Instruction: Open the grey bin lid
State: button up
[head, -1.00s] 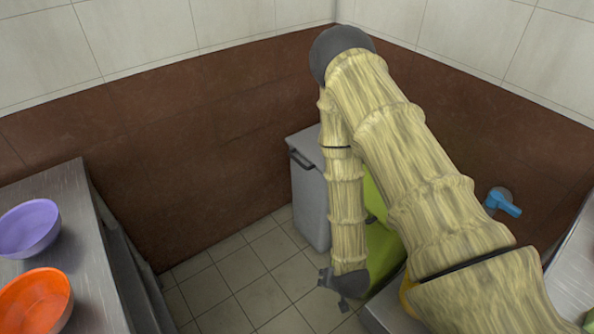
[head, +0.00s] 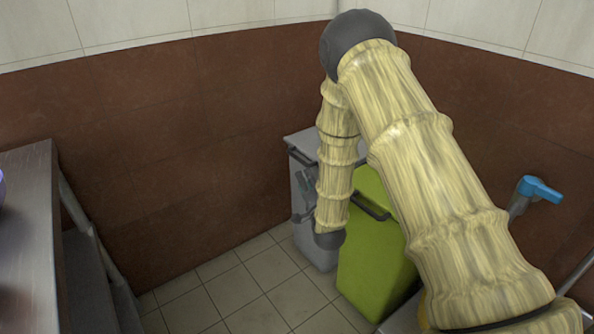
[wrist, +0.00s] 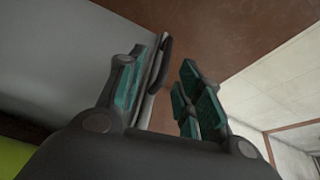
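The grey bin (head: 310,243) stands against the brown wall, with its lid (head: 303,140) down and a dark handle (head: 301,159) along the lid's front edge. My arm hides its right part. My gripper (head: 303,196) is low in front of the bin, just below the handle in the head view. In the wrist view my gripper (wrist: 165,90) has its fingers apart. The dark handle (wrist: 160,63) shows right beside the left finger, toward the gap; I cannot tell whether they touch. The right finger is clear of it.
A green bin (head: 374,250) with a dark handle stands close to the right of the grey bin. A metal table (head: 28,230) is at the left. A blue tap (head: 540,189) is on the right wall. The tiled floor (head: 235,290) between is free.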

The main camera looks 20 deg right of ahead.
aim_at(297, 158)
jog(key=shift+t, duration=0.3)
jog(key=w+b, duration=0.1)
jog(key=w, duration=0.3)
jog(key=w+r+b, duration=0.1)
jog(key=w, duration=0.2)
jog(key=w+b, duration=0.1)
jog(key=w, duration=0.3)
jog(key=shift+w+d+r, duration=0.2)
jog(key=shift+w+r, duration=0.1)
jog(key=shift+r, duration=0.05)
grip_shut()
